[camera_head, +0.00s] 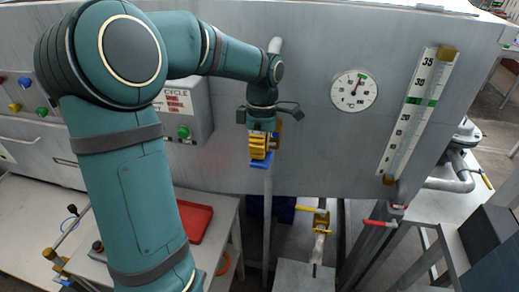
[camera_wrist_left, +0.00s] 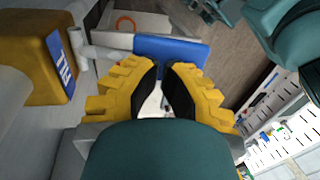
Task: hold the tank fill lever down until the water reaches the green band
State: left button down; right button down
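The fill lever has a blue paddle (camera_head: 259,162) low on the front of the grey tank (camera_head: 310,150); the paddle also shows in the left wrist view (camera_wrist_left: 180,50). My left gripper (camera_head: 260,152) has yellow fingers and is right above the paddle. In the left wrist view its fingertips (camera_wrist_left: 163,72) are together, shut with nothing between them, close over the paddle's edge; I cannot tell whether they touch it. The sight gauge (camera_head: 408,130) is a slanted, numbered scale with a green band (camera_head: 421,102). Its water level is too small to make out. My right gripper is out of view.
A round dial (camera_head: 354,91) is on the tank front. A grey control box (camera_head: 186,112) with a green button stands left of the gripper. A red tray (camera_head: 195,222) lies on a bench below. A yellow-brown block with a blue label (camera_wrist_left: 48,55) is beside the fingers.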

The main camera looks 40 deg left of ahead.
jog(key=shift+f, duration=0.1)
